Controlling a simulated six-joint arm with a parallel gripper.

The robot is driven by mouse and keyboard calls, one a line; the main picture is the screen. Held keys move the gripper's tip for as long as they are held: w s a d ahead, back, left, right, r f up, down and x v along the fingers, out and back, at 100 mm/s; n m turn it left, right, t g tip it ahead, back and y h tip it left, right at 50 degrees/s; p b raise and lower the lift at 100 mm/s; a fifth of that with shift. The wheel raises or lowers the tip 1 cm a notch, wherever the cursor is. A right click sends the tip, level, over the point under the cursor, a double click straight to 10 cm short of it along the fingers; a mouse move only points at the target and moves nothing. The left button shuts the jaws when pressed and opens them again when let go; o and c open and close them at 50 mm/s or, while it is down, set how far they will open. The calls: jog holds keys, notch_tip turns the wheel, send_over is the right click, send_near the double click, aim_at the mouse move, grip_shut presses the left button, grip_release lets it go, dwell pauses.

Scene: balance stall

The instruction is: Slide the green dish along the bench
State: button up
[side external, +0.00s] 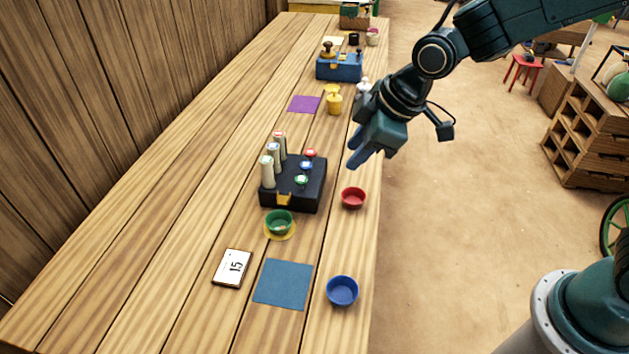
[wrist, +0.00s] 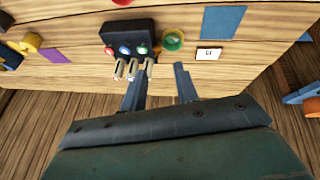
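The green dish (side external: 279,218) stands on a round yellow disc (side external: 280,237) on the bench, just in front of the black box in the side external view. It also shows in the wrist view (wrist: 171,39), near the top middle, right of the black box. My gripper (side external: 358,158) is in the air above the bench's right edge, beyond and to the right of the dish, touching nothing. In the wrist view its two fingers (wrist: 160,68) are spread apart with nothing between them.
The black box (side external: 305,187) carries three pale cylinders and coloured buttons. A red dish (side external: 353,198) and a blue dish (side external: 342,290) stand near the bench's right edge.

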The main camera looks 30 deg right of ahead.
aim_at(276, 233)
jog(key=w+a+f+n, duration=0.3)
jog(key=a+f, duration=0.4)
jog(key=f, duration=0.1)
jog(key=shift+w+a+f+g+y, duration=0.2)
jog(key=shift+a+f+g+y, duration=0.1)
jog(key=shift+a+f, duration=0.05)
jog(key=shift+f, duration=0.1)
jog(key=shift+x, duration=6.8)
jog(key=shift+w, duration=0.1)
grip_shut()
